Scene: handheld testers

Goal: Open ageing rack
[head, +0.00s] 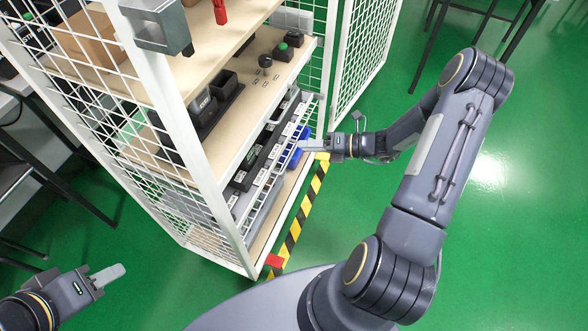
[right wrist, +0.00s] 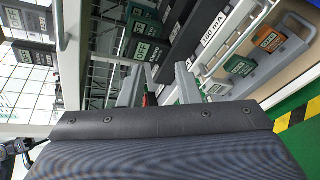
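The ageing rack is a white mesh cage (head: 185,120) with wooden shelves, left of centre in the head view. Its front is open. A white-framed mesh panel (head: 362,60) stands outward at its far right corner. My right gripper (head: 312,148) is in front of the lower shelf, close to a blue item (head: 297,148). In the right wrist view its two fingers (right wrist: 158,88) are apart with no object clearly held; contact with the rack cannot be told. My left gripper (head: 108,277) is low at the left, clear of the rack; its finger gap is hidden.
The lower shelf holds a row of labelled units (head: 262,165); a grey handle (right wrist: 235,42) shows in the wrist view. Dark boxes (head: 222,85) and knobs stand on the middle shelf. Yellow-black tape (head: 303,213) marks the green floor before the rack. Tables stand left and upper right.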

